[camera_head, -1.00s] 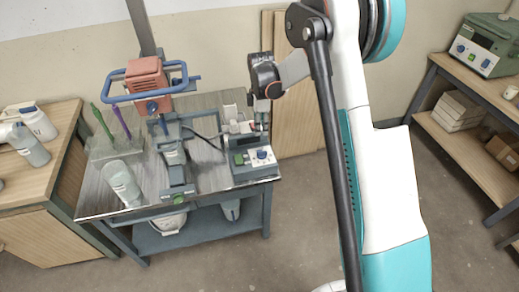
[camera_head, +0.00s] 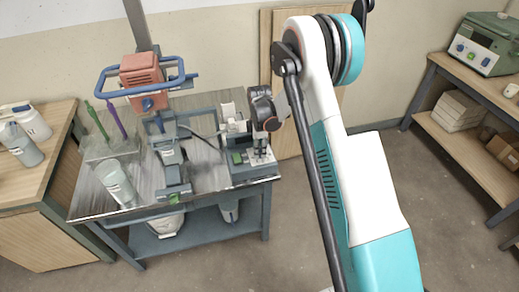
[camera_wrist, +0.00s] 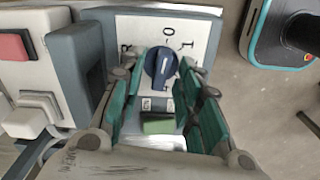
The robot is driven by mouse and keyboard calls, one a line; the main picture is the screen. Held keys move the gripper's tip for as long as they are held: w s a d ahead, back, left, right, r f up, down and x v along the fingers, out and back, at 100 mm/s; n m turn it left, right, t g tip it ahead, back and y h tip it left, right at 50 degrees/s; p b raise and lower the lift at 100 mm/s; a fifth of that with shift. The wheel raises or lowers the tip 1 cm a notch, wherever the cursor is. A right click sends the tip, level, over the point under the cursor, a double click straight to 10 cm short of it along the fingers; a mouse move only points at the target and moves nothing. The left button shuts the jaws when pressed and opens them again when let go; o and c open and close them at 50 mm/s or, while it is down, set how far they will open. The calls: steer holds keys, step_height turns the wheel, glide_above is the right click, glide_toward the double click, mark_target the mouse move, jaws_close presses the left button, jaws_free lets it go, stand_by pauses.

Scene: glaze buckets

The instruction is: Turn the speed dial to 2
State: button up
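The speed dial (camera_wrist: 160,64) is a blue knob with a white pointer line on the white face of a grey control box (camera_head: 241,170). In the wrist view a 0 and a 1 show beyond it, and a partly covered mark lies at its left. The pointer line is near upright in the picture, leaning slightly right at its top. My gripper (camera_wrist: 162,80) is open, its teal fingers either side of the dial. I cannot tell whether they touch it. In the head view my gripper (camera_head: 260,148) is over the box's right part and hides the dial.
A green button (camera_wrist: 158,123) sits below the dial in the wrist view. Floor right of the bench is clear.

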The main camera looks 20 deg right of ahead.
steer(key=shift+c, duration=0.6)
jaws_close()
steer(key=m+b, duration=0.1)
steer(key=m, duration=0.3)
steer(key=shift+w, duration=0.1)
steer(key=m+b, duration=0.1)
steer(key=m, duration=0.2)
steer(key=shift+m, duration=0.3)
steer(key=m, duration=0.4)
steer(key=shift+w+d+b, duration=0.1)
steer(key=shift+d+b, duration=0.05)
steer(key=shift+b, duration=0.25)
steer(key=shift+m, duration=2.1)
